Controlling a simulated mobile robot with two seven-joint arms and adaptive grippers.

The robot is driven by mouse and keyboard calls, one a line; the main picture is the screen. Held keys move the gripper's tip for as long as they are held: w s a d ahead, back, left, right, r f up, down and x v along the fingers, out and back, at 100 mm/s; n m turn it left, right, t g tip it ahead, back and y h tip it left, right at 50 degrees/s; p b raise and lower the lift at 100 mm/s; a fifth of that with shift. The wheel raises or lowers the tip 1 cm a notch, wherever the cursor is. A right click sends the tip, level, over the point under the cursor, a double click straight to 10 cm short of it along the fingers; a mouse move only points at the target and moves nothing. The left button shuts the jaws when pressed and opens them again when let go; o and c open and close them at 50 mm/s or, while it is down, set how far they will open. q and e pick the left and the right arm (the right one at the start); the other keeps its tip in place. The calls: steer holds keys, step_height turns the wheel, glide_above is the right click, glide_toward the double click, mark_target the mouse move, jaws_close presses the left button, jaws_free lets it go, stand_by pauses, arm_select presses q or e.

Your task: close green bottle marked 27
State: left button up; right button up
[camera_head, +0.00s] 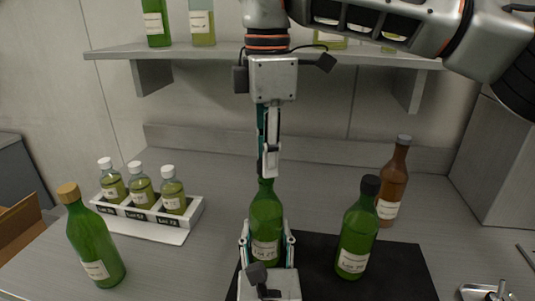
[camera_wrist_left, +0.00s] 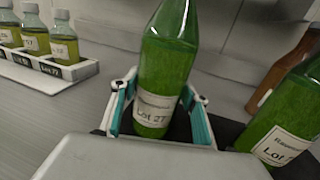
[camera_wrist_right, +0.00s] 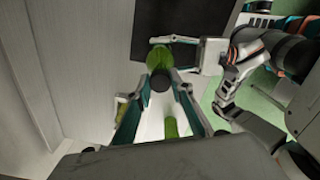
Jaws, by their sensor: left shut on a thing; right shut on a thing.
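The green bottle marked Lot 27 (camera_head: 265,225) stands upright on the black mat (camera_head: 400,270); its label is readable in the left wrist view (camera_wrist_left: 154,108). My left gripper (camera_head: 267,245) is shut around its lower body, with a finger on each side. My right gripper (camera_head: 267,172) points straight down over the bottle's mouth and is shut on a dark cap (camera_wrist_right: 160,82). In the head view the fingers hide the cap, and I cannot tell whether it is seated on the neck.
A black-capped green bottle (camera_head: 357,240) stands close on the right, with a brown bottle (camera_head: 394,175) behind it. A cork-topped green bottle (camera_head: 92,240) stands at left, near a white rack (camera_head: 190,213) of small bottles. A shelf (camera_head: 200,52) runs behind my right arm.

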steer(key=shift+f, duration=0.55)
steer(key=m, duration=0.3)
steer(key=shift+m, duration=0.4)
steer(key=m, duration=0.3)
steer(key=shift+s+m, duration=0.1)
steer(key=shift+m, duration=0.2)
steer(key=m, duration=0.6)
steer(key=o, duration=0.7)
